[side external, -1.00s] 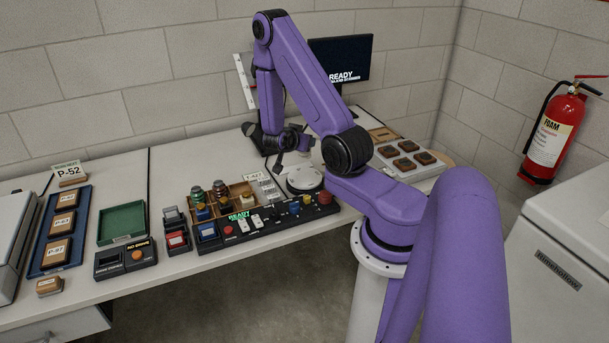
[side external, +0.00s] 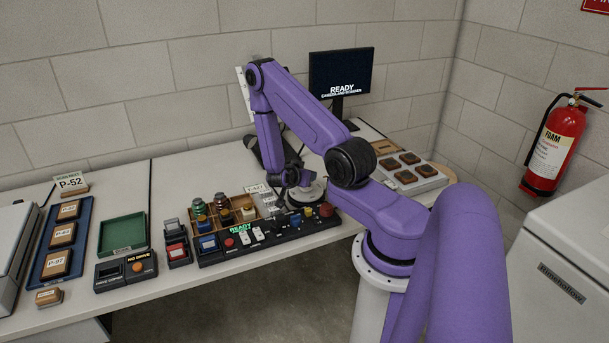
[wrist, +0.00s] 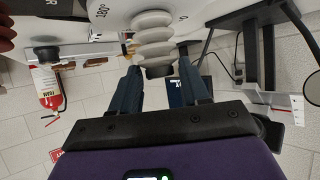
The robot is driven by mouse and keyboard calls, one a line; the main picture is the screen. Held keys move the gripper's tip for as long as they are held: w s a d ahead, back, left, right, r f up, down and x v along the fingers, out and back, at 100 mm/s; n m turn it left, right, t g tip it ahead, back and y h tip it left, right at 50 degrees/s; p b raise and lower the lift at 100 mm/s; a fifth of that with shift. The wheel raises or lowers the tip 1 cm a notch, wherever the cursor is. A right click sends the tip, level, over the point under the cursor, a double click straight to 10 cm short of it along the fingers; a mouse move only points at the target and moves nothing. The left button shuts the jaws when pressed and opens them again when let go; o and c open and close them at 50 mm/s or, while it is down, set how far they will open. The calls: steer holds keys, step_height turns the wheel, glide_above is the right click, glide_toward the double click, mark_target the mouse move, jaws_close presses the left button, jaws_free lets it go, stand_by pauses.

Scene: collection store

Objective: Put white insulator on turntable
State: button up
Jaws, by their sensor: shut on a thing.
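The white insulator (wrist: 153,36) is a ribbed white piece with a dark end, between the fingers of my gripper (wrist: 160,78) in the wrist view. My gripper is shut on it near its dark end. The turntable (wrist: 108,15) is a white disc with degree marks, right behind the insulator at the top of the wrist view. I cannot tell whether the insulator touches it. In the side view the turntable (side external: 312,191) is partly hidden by my gripper (side external: 292,181), which is low over its left part. The insulator cannot be made out there.
A black control panel (side external: 265,238) with buttons runs along the front of the turntable. A wooden compartment tray (side external: 232,207) with small parts stands to its left. A monitor (side external: 341,73) stands behind, and a grey tray of brown blocks (side external: 428,181) lies to the right.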

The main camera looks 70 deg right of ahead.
steer(key=shift+f, duration=0.1)
steer(key=o, duration=1.1)
